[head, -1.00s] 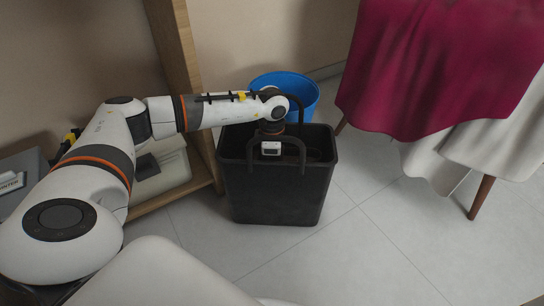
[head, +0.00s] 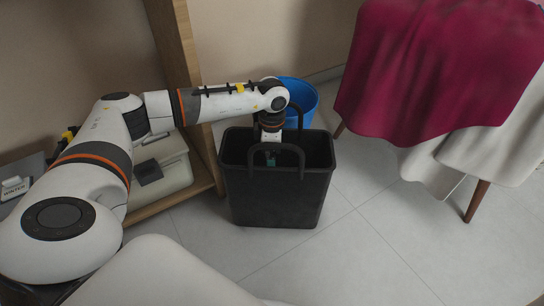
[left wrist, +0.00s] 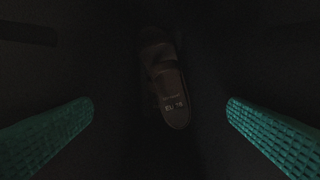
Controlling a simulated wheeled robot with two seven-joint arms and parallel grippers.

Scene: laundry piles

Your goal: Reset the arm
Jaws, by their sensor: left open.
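My left arm reaches from the left in the head view, and its gripper (head: 271,160) points down into the mouth of a black bin (head: 275,205) with tall handles. In the left wrist view the two green fingertips (left wrist: 160,125) are wide apart. Between and beyond them, a dark brown slipper-like item (left wrist: 172,90) with small lettering lies in the dark inside of the bin. Nothing is between the fingers. The right gripper is not in view.
A blue bucket (head: 301,98) stands behind the bin. A wooden shelf (head: 178,60) with a pale lidded box (head: 168,178) is at the left. A chair or table draped with maroon cloth (head: 435,70) and white cloth (head: 480,150) is at the right. The tiled floor (head: 370,250) in front is clear.

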